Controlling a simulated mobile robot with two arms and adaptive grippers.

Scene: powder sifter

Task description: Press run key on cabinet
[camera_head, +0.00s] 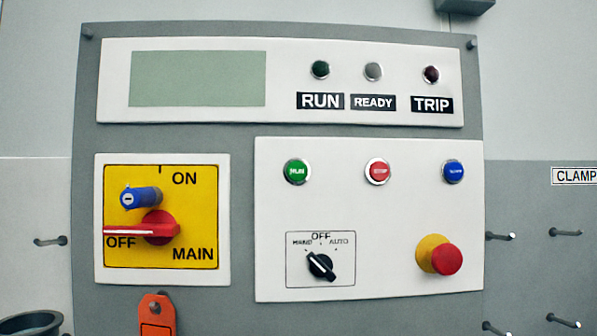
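The grey cabinet panel (240,147) faces me and fills most of the head view. The green RUN key (297,171) is a round button at the upper left of the lower right white plate. A red STOP button (377,171) and a blue button (453,171) stand to its right. Above, the dark green RUN lamp (320,69), pale READY lamp (373,71) and dark red TRIP lamp (431,74) look unlit. Neither of my grippers is in view.
The red main switch handle (140,231) points to OFF, with a blue lock (140,197) above it. A black selector (320,265) and red mushroom button (446,260) sit below the keys. Pegs (500,237) stick out at right. An orange tag (157,315) hangs below.

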